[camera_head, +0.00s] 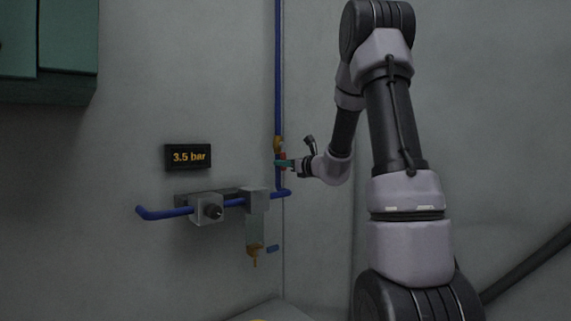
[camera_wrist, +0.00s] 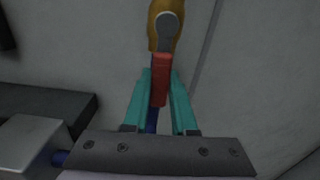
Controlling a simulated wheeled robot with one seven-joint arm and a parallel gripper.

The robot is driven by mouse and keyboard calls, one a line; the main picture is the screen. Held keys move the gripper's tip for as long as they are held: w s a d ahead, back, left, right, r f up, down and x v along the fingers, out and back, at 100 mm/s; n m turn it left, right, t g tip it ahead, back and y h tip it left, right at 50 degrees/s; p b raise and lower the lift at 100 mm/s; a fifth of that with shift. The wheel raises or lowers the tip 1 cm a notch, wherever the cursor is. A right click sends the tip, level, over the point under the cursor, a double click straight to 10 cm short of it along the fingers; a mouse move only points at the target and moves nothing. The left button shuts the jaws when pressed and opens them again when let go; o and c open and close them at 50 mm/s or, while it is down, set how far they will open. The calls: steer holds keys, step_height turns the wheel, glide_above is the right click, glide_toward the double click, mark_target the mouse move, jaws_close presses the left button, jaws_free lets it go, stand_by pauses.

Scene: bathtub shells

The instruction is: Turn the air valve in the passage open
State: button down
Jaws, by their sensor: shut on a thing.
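The air valve has a brass body (camera_head: 278,143) on a vertical blue pipe (camera_head: 278,70). In the wrist view the brass body (camera_wrist: 166,22) is at the top, with a grey hub in front of it. A red lever (camera_wrist: 161,80) hangs from the hub, roughly in line with the pipe below. My gripper (camera_wrist: 159,85) has teal fingers, shut on the red lever from both sides. In the head view my gripper (camera_head: 284,163) is at the lever, just below the brass body. The pipe behind the lever is mostly hidden in the wrist view.
A display (camera_head: 188,157) reading 3.5 bar is on the wall at left. Below it are a grey regulator (camera_head: 207,209) and a filter bowl (camera_head: 254,232) on a horizontal blue pipe. A green cabinet (camera_head: 50,45) is at upper left. A wall corner runs close beside the valve.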

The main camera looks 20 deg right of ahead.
steer(key=shift+s+a+f+m, duration=0.1)
steer(key=shift+a+m, duration=0.05)
steer(key=shift+m, duration=0.25)
steer(key=c, duration=0.7)
jaws_free()
steer(key=v, duration=1.1)
steer(key=shift+a, duration=0.1)
